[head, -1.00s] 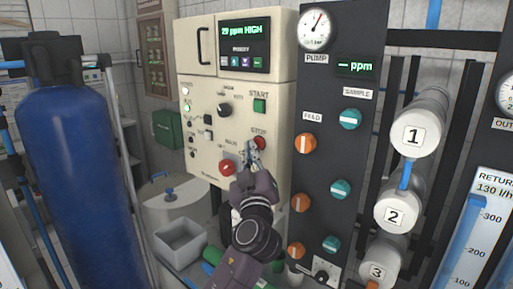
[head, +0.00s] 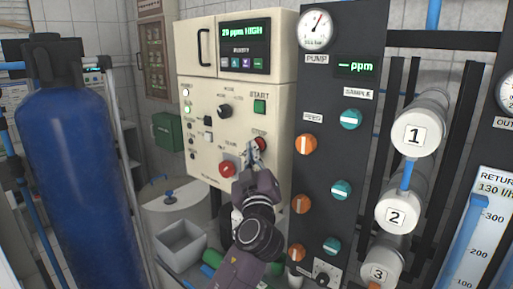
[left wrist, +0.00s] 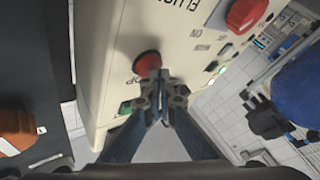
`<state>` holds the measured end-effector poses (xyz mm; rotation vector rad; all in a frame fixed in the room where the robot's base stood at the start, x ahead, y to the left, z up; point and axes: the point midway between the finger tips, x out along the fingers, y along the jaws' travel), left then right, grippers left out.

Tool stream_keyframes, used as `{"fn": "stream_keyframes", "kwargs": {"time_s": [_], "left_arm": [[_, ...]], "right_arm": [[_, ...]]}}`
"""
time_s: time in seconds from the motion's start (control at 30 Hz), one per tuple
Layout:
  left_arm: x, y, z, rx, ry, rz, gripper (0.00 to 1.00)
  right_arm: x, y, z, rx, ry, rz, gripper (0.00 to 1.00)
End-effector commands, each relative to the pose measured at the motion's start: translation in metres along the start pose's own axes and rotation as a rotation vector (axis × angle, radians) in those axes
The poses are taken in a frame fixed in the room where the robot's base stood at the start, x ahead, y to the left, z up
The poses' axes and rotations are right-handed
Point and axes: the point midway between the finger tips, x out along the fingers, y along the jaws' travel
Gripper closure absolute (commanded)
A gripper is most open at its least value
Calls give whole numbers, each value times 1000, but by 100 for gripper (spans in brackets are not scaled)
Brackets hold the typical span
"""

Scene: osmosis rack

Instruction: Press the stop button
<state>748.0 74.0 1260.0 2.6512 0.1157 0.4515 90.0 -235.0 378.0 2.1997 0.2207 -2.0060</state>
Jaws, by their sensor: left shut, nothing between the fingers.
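The red stop button (head: 260,144) sits under the STOP label on the front of the cream control box (head: 205,110). My left gripper (head: 254,148) comes up from below, its shut fingertips at the lower left edge of the button. In the left wrist view the stop button (left wrist: 147,62) shows just beyond the shut, empty fingertips (left wrist: 160,76), which overlap its lower edge. I cannot tell whether they touch it. My right gripper is not in view.
A larger red mushroom button (head: 227,169) is at the lower left of the stop button. A green START button (head: 260,106) is above it. A dark panel with orange and teal knobs (head: 351,119) stands to the right. A blue tank (head: 75,180) stands at the left.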

Motion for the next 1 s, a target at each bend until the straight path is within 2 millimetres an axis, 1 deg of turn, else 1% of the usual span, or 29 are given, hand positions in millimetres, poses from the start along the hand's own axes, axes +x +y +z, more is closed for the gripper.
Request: {"fn": "stream_keyframes", "kwargs": {"time_s": [0.37,0.67,1.0], "left_arm": [[2,2,2,0,1,1,100],[2,2,1,0,0,1,100],[-9,-6,-5,-1,0,0,100]], "right_arm": [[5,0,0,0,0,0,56],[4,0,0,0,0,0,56],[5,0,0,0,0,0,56]]}}
